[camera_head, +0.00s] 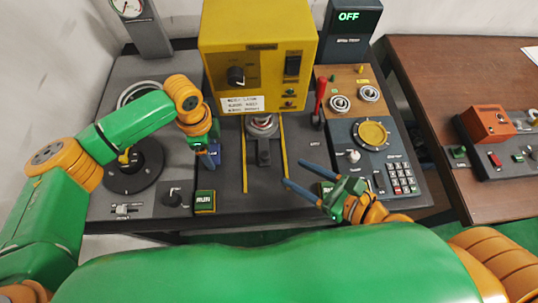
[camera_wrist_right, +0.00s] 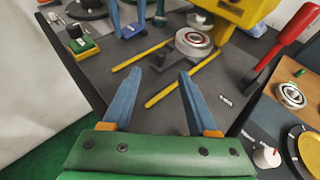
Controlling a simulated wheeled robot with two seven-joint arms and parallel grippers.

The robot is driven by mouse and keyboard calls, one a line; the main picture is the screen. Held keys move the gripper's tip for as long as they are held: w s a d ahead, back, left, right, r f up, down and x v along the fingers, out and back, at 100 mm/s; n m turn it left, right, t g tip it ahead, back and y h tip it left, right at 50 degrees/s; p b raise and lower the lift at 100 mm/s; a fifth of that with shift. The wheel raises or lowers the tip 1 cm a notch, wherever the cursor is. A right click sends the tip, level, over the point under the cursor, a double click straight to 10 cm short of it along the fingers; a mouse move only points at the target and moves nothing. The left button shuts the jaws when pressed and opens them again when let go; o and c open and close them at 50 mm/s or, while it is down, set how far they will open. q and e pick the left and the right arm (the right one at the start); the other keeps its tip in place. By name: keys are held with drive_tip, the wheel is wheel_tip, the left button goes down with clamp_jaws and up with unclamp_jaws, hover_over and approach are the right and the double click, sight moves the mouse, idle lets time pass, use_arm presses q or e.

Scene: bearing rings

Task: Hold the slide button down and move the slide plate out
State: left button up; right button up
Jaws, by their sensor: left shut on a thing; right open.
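The slide plate (camera_head: 264,153) is a dark bar between two yellow rails on the grey bench top. A ring-shaped part (camera_head: 262,124) sits at its far end, under the yellow press, and shows in the right wrist view (camera_wrist_right: 194,42). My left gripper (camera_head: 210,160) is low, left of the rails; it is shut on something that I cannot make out. My right gripper (camera_head: 302,190) is open and empty, its blue fingers pointing toward the rails from the near right. I cannot tell which control is the slide button.
A RUN button (camera_head: 205,201) stands at the front left, and another RUN button (camera_head: 327,188) is partly behind my right gripper. The yellow press (camera_head: 258,55) overhangs the rails. A red lever (camera_head: 320,100) stands right of it.

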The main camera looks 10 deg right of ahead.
sight(268, 157)
drive_tip(key=x, duration=1)
clamp_jaws()
idle(1.0)
